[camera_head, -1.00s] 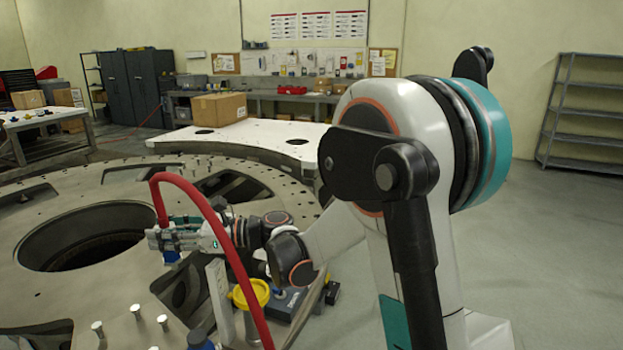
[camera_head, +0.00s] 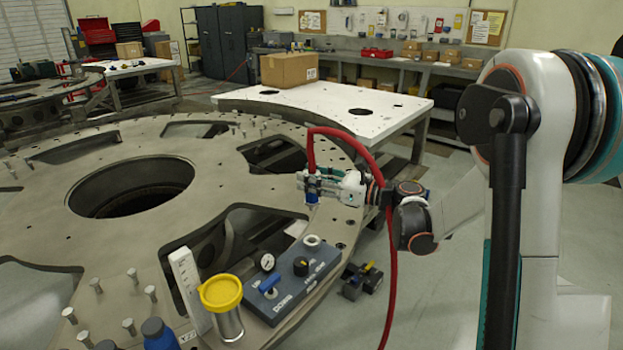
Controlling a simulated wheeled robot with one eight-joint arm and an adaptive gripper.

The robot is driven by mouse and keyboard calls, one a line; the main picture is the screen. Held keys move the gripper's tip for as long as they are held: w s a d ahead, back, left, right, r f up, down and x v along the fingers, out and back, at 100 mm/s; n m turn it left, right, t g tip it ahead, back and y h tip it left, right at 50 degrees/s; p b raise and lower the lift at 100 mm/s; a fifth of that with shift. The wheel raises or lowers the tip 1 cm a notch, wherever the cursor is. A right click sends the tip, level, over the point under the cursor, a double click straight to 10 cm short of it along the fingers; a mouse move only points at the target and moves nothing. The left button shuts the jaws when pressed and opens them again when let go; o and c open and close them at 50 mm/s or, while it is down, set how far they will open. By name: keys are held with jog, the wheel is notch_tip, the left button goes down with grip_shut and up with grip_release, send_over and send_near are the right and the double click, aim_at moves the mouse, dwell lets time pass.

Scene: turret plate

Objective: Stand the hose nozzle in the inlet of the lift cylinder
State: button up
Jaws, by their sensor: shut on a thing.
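My gripper (camera_head: 311,188) is shut on the hose nozzle (camera_head: 312,199), whose blue lower end points down below the fingers. The red hose (camera_head: 345,134) rises from it, arches right and hangs down past my wrist. The nozzle shows above the right rim of the plate; its exact height cannot be told. A grey-blue box (camera_head: 290,283) marked DOWN stands nearer on the rim, with a gauge, black knob, blue lever and white ring (camera_head: 312,240). Beside it stands a metallic cylinder (camera_head: 230,322) with a yellow top (camera_head: 221,292). Which part is the lift cylinder's inlet is unclear.
The round turret plate (camera_head: 60,215) has a large central hole and cutouts. A white table (camera_head: 330,112) bears a cardboard box (camera_head: 289,69).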

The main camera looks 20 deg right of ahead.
aim_at(312, 209)
jog(key=shift+f+b, duration=3.25)
jog(key=shift+f, duration=1.6)
jog(key=shift+f+b, duration=0.75)
jog(key=shift+f, duration=0.15)
jog(key=shift+f, duration=0.9)
jog(key=o, duration=1.3)
